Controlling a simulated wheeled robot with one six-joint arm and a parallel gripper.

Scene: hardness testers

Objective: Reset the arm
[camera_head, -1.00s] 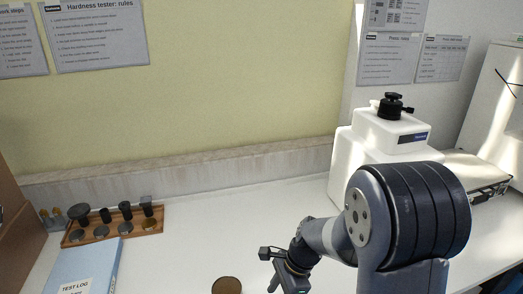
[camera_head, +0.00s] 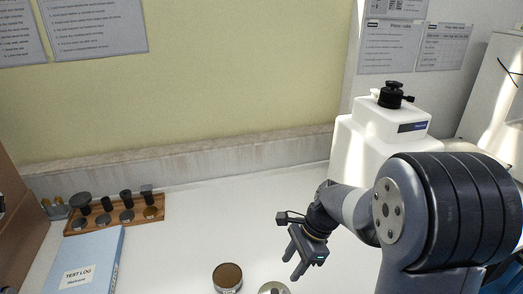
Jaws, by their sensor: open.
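My gripper (camera_head: 299,267) is at the lower middle of the head view, at the end of my dark arm. Its two fingers point down and are apart, with nothing seen between them. It hangs over the white bench (camera_head: 190,255), to the right of a brown-topped round block (camera_head: 227,277) and above and right of a pale round disc (camera_head: 273,288) that is cut off by the bottom edge. My arm's large joint hides part of the bench on the right.
A white hardness tester (camera_head: 380,150) with a black knob stands behind my arm at right. A wooden tray (camera_head: 155,211) with several dark parts and discs sits at left, beside a blue test log binder (camera_head: 95,255).

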